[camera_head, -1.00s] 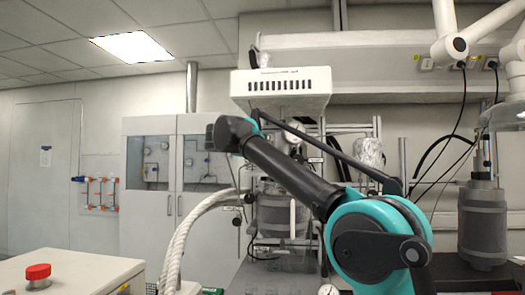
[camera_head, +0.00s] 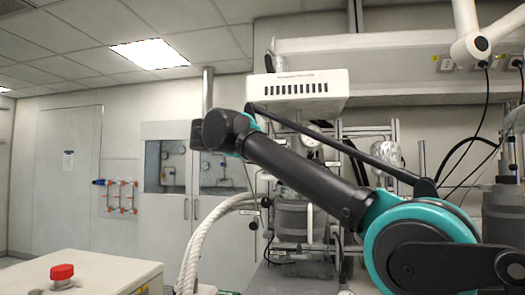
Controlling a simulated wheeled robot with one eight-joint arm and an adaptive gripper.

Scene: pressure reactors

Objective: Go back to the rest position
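My black and teal arm reaches from the lower right toward the upper middle of the head view. Its far end is a dark, rounded joint left of the white box. My gripper does not show. Behind the arm stands a grey pressure reactor (camera_head: 290,222), partly hidden by the arm links. A second grey reactor (camera_head: 502,215) stands at the right edge, cut off by the frame and partly hidden by my arm.
A white box with dark vents (camera_head: 298,90) hangs above the middle reactor. A thick white hose (camera_head: 194,245) curves left of it. A red button (camera_head: 62,272) sits on a pale cabinet (camera_head: 105,275) at lower left. Grey cupboards (camera_head: 165,215) stand behind.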

